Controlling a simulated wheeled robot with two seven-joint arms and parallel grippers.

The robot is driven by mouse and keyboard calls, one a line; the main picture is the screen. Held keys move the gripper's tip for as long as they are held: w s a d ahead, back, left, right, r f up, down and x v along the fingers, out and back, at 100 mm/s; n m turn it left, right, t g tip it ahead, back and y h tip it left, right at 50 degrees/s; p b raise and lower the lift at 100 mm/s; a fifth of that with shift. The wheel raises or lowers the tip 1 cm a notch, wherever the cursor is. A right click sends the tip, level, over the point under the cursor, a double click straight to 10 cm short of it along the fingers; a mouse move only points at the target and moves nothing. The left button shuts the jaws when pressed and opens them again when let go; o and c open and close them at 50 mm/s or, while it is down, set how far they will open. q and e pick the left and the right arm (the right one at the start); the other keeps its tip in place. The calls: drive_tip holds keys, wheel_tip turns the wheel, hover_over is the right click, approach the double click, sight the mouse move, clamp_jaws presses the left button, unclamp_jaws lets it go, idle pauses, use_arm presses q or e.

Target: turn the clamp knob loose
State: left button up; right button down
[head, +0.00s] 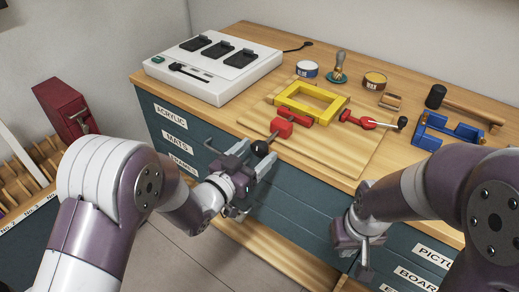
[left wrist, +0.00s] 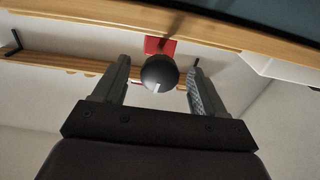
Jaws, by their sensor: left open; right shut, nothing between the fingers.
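A red clamp (head: 283,127) sits at the near-left corner of a yellow frame (head: 294,106) on a wooden board. Its round black knob (head: 261,148) points toward me past the table's front edge. My left gripper (head: 254,158) is open at this knob. In the left wrist view the knob (left wrist: 159,72) lies between the two open fingers (left wrist: 160,85), with a gap showing on both sides, and a bit of red clamp (left wrist: 160,46) behind it. A second red clamp (head: 350,117) with a black knob (head: 402,122) is at the frame's right. My right gripper (head: 362,255) is shut and empty, low before the drawers.
A white console (head: 215,70) stands at the back left of the table. Two small tins (head: 308,69), a stamp-like tool (head: 338,70), a mallet (head: 465,107) and a blue tool (head: 448,130) lie behind and right. Labelled drawers (head: 285,190) are below the tabletop.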

use_arm(q)
drive_tip(key=shift+x, duration=1.05)
drive_tip(key=c, duration=1)
drive_tip(key=shift+n, duration=0.8)
drive_tip(key=o, duration=1)
